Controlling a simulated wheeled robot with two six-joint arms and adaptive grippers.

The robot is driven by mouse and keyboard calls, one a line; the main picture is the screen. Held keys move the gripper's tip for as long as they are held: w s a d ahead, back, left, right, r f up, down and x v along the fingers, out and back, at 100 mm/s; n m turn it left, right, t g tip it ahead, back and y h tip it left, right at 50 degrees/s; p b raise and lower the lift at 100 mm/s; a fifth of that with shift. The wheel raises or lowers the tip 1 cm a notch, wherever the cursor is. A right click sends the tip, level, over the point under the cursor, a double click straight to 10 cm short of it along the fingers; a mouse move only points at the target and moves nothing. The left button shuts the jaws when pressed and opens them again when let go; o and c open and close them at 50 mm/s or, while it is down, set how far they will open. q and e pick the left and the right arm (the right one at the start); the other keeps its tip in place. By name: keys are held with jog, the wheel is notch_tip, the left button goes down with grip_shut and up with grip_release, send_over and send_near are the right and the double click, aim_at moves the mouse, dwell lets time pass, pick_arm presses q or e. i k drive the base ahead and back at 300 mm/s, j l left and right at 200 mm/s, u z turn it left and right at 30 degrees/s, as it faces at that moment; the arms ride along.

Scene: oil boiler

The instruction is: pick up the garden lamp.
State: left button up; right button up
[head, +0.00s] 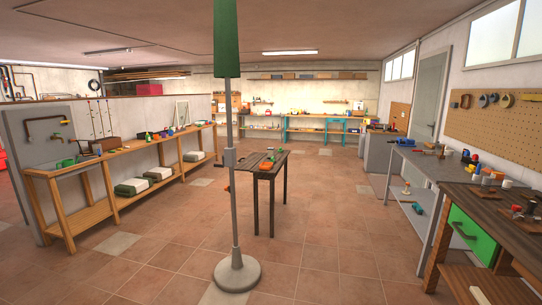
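I cannot pick out the garden lamp for certain in the head view. A small upright white and orange item (406,188) stands on the lower shelf of the grey bench at the right; it is too small to identify. A teal item (417,208) lies near it. Neither of my grippers is in view.
A grey pole (233,185) with a green top and round base stands close in front. Behind it is a small dark table (272,167) with small items. A wooden bench (130,153) runs along the left; a grey bench (425,165) and brown workbench (500,207) stand right. Tiled floor between is clear.

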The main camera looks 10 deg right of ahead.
aim_at(270, 150)
jog(key=i+j+u, duration=0.3)
jog(key=i, duration=0.7)
jog(key=i+l+u, duration=0.15)
jog(key=i+u, duration=0.15)
jog(key=i, duration=0.7)
jog(key=i+j+u, duration=0.1)
jog(key=i+u, duration=0.15)
jog(key=i, duration=0.85)
jog(key=i+l+u, duration=0.2)
jog(key=i, duration=0.9)
jog(key=i+l+z, duration=0.2)
jog(key=i+z, duration=0.25)
jog(key=i, duration=0.25)
jog(key=i+z, duration=0.45)
jog(key=i, duration=0.25)
jog(key=i+j+z, duration=0.45)
jog(key=i, duration=0.25)
jog(key=i+l+z, duration=0.2)
jog(key=i+z, duration=0.6)
jog(key=i+j+z, duration=0.1)
jog(key=i+z, duration=0.3)
jog(key=i, duration=0.15)
jog(key=i+j+z, duration=0.25)
jog(key=i+z, duration=0.15)
jog(key=i, duration=0.05)
